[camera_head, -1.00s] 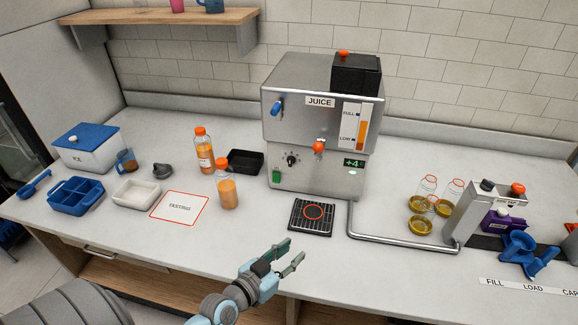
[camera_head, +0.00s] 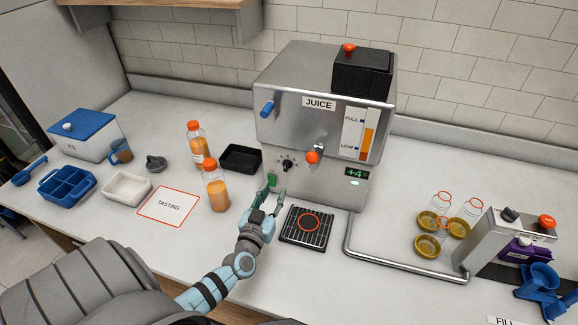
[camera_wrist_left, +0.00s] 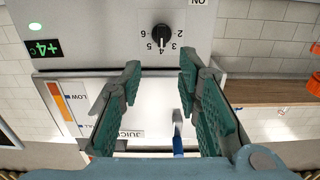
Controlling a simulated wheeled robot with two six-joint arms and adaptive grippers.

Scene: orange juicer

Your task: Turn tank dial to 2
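The tank dial (camera_head: 287,165) is a small black knob on the lower front of the steel juicer (camera_head: 320,112). In the left wrist view, which is upside down, the knob (camera_wrist_left: 161,35) has numbers 2 to 6 around it. Its white mark seems to point at 4. My left gripper (camera_head: 275,190) is in front of the machine, just below and left of the dial. In the left wrist view its two fingers (camera_wrist_left: 160,78) are spread, with nothing between them, and the dial lies ahead, apart from them. My right gripper is not in view.
An orange-red tap (camera_head: 312,157) juts out right of the dial, above a drip tray (camera_head: 301,237). A juice bottle (camera_head: 216,190) stands left of the gripper, and a black tray (camera_head: 241,171) lies behind it.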

